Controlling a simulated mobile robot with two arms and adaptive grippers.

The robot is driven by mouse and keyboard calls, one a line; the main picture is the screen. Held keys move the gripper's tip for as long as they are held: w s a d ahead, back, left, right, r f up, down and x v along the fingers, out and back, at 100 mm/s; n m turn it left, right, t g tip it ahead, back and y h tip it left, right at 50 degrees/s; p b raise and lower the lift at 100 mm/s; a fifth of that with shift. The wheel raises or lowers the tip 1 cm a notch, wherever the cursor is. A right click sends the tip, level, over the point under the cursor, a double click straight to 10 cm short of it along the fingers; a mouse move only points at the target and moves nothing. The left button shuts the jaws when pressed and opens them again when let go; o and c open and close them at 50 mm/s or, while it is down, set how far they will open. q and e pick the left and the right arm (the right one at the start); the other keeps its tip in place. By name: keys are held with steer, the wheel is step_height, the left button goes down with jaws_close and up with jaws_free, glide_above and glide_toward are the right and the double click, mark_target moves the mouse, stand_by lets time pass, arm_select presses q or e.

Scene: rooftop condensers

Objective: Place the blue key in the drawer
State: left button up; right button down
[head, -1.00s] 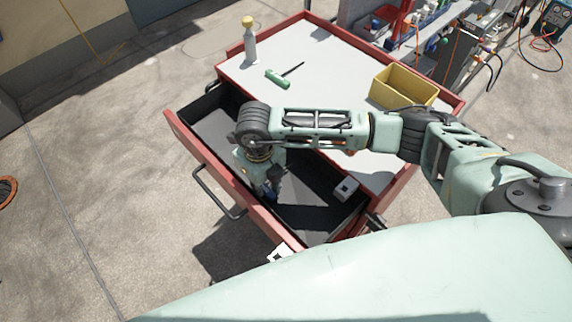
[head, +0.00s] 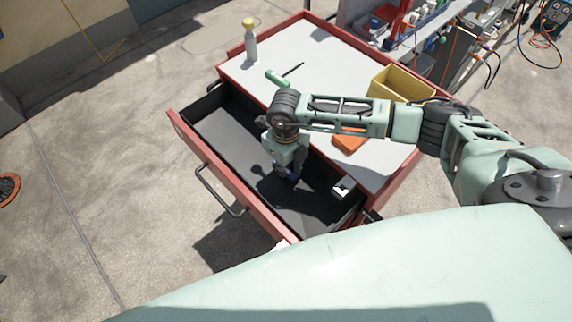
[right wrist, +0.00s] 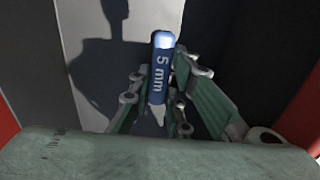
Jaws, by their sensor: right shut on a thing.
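The blue key (right wrist: 160,78), marked "5 mm", stands between the fingers of my right gripper (head: 289,172) in the right wrist view. The gripper is shut on it. In the head view only a small bit of blue shows at the fingertips. The drawer (head: 225,135) is pulled open from the red cart and has a dark floor. My right gripper points down over the drawer's inside, right of its middle. I cannot tell whether the key touches the drawer floor. My left gripper is not in view.
A small grey-white block (head: 343,187) is at the drawer's right end. The cart top (head: 305,55) holds a yellow bin (head: 400,84), a green-handled tool (head: 277,78), a yellow-capped bottle (head: 250,42) and an orange object (head: 348,143). The drawer's left part is clear.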

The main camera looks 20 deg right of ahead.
steer(key=c, duration=2.1)
jaws_free()
steer(key=shift+f, duration=0.2)
steer(key=o, duration=0.4)
steer(key=shift+o, duration=0.2)
steer(key=shift+r, duration=0.1)
steer(key=shift+r, duration=0.2)
steer(key=shift+w+r, duration=0.1)
steer(key=shift+r, duration=0.3)
step_height(320, 180, up, 11)
steer(key=b, duration=0.2)
